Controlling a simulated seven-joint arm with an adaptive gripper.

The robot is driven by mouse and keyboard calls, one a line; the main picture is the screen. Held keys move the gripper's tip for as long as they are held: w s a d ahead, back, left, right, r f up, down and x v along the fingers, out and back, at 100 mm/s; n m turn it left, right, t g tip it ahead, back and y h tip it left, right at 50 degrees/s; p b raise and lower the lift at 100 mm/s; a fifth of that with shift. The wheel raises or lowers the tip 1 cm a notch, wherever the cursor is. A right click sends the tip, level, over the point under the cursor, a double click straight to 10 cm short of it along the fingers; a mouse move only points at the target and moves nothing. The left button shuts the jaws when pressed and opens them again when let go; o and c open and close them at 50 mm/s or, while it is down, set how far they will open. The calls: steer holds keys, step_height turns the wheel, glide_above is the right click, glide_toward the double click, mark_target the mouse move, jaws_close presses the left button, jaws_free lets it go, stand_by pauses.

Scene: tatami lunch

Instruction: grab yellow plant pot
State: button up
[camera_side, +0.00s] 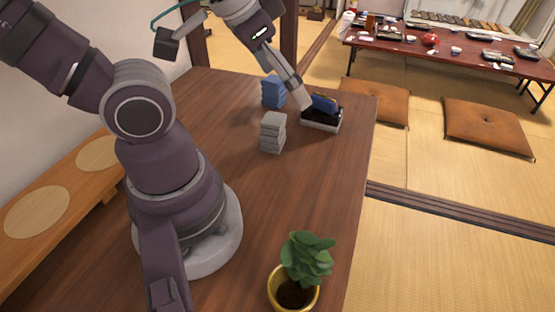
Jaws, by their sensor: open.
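The yellow plant pot (274,291) stands upright near the front right part of the wooden table, at the bottom of the view. It holds dark soil and a green leafy plant (307,258). My gripper (303,103) is at the far end of the table, well away from the pot. It is open and points down beside a small black and white holder with a blue item. The fingertips are small and partly overlap the holder in this view, so I cannot tell whether they touch it.
A grey folded stack (272,133) and a blue folded stack (272,92) stand near my gripper. The black and white holder (321,122) sits near the right table edge. The wooden table (290,190) is clear between the grey stack and the pot.

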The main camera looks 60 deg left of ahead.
steer(key=shift+c, duration=0.8)
steer(key=m+g+h, duration=0.1)
steer(key=m+g, duration=0.5)
steer(key=m, duration=1.2)
glide_toward(291, 294)
steer(key=shift+s+a+f, duration=0.55)
steer(key=shift+s+f, duration=0.05)
steer(key=shift+f, duration=0.05)
steer(key=f, duration=0.3)
steer(key=shift+d+f, duration=0.25)
steer(key=shift+f, duration=0.15)
steer(key=shift+w+d+f, duration=0.15)
steer(key=shift+d+f, duration=0.1)
steer(key=shift+f, duration=0.75)
steer(key=shift+w+d+f, duration=0.15)
steer(key=shift+d+f, duration=0.1)
steer(key=shift+f, duration=0.75)
steer(key=shift+w+d+f, duration=0.15)
steer(key=shift+d+f, duration=0.15)
steer(key=shift+f, duration=0.7)
steer(key=c, duration=1.1)
